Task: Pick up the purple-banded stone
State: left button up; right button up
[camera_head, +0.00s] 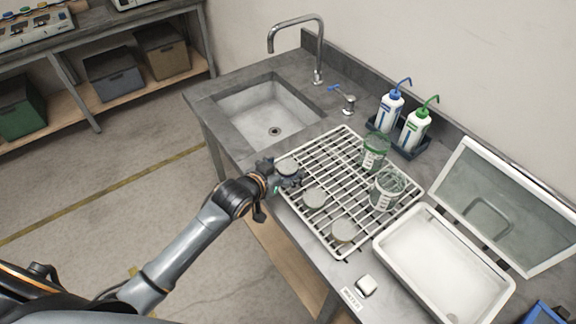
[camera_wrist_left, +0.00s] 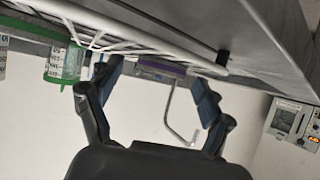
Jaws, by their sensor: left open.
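My left gripper (camera_head: 286,175) is open at the left edge of the white wire rack (camera_head: 331,150), with its fingers on either side of a round grey disc-like stone (camera_head: 287,166). In the left wrist view, the picture is turned over and a flat stone with a purple band (camera_wrist_left: 160,68) shows between the open fingers of my left gripper (camera_wrist_left: 160,80). I cannot tell whether the fingers touch it. In the head view no purple band can be made out. Two other round stones, a middle one (camera_head: 314,197) and a front one (camera_head: 344,231), lie on the rack. My right gripper is not in view.
A green-marked glass beaker (camera_head: 375,152) and a clear one (camera_head: 386,190) stand on the rack. A sink (camera_head: 262,108) is behind, wash bottles (camera_head: 413,130) stand by the wall, and an open-lidded white tray (camera_head: 440,262) is at right. A small white block (camera_head: 366,286) lies in front.

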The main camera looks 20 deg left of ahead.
pick_arm(q)
jog(key=c, duration=1.3)
